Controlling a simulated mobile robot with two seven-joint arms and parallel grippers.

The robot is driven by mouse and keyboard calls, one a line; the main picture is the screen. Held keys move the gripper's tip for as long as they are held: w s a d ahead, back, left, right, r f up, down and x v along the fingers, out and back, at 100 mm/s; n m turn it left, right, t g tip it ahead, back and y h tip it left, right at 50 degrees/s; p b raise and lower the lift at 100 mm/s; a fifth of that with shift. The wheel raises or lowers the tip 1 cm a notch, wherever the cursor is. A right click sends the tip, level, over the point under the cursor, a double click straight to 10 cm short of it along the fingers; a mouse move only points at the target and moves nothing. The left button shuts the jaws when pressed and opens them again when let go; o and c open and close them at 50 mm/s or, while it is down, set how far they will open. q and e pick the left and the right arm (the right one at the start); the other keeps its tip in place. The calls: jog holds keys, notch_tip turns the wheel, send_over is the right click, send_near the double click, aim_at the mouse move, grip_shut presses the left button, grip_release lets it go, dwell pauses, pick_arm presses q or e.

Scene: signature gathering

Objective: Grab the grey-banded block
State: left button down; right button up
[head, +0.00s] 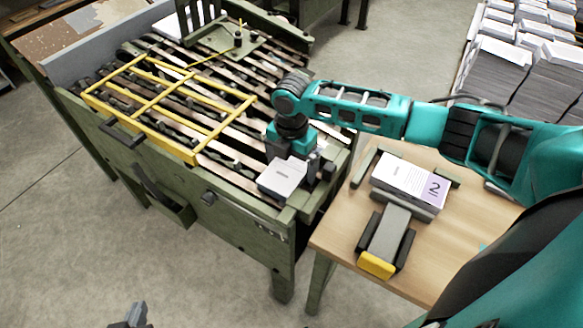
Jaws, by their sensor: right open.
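A pale block with a light grey part (283,178) lies at the near right end of the green machine's slatted bed; it looks like the grey-banded block. My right gripper (300,172) is over its back and right side, open. The gripper hides part of the block, and I cannot tell whether the fingers touch it. My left gripper (130,317) shows only in part at the bottom edge, well away from the block; its jaw opening is unclear.
A wooden side table (460,240) holds a white stack with a purple "2" label (412,183) and a grey-topped, yellow-ended device (388,238). A yellow frame (165,100) lies on the machine bed (225,165). Paper stacks (500,75) stand at the back right.

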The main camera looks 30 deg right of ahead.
jog(key=c, duration=0.9)
jog(key=shift+c, duration=0.2)
jog(key=shift+r, duration=0.2)
